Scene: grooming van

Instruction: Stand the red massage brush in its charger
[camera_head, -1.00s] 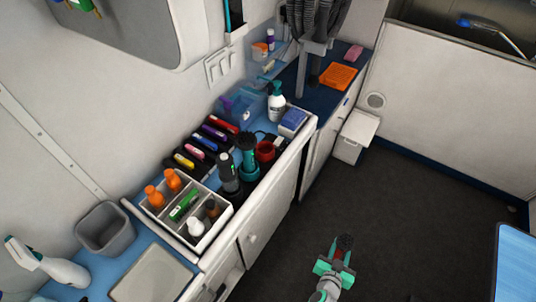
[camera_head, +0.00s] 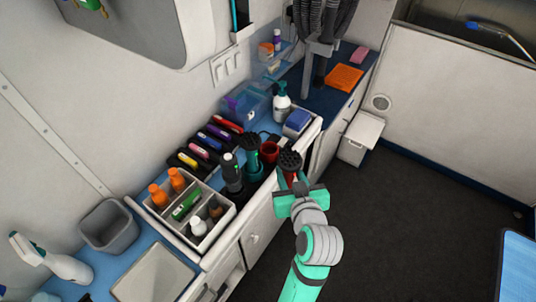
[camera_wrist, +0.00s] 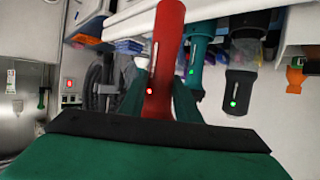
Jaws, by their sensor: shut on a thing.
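The red massage brush (camera_head: 289,177) is in my gripper (camera_head: 297,192), with its dark bristled head up in the head view. The wrist view shows its red handle (camera_wrist: 165,50) with a small lit red light, between the fingers (camera_wrist: 160,95). My gripper is shut on it just off the counter's front edge. The red charger cup (camera_head: 268,151) stands empty on the counter, a little left of the brush head and apart from it.
A teal brush (camera_head: 251,150) and a grey-black one (camera_head: 231,172) stand in their holders left of the red cup. A blue box (camera_head: 297,122) and pump bottle (camera_head: 282,100) stand behind. A divided bottle tray (camera_head: 222,225) is at left. Floor at right is clear.

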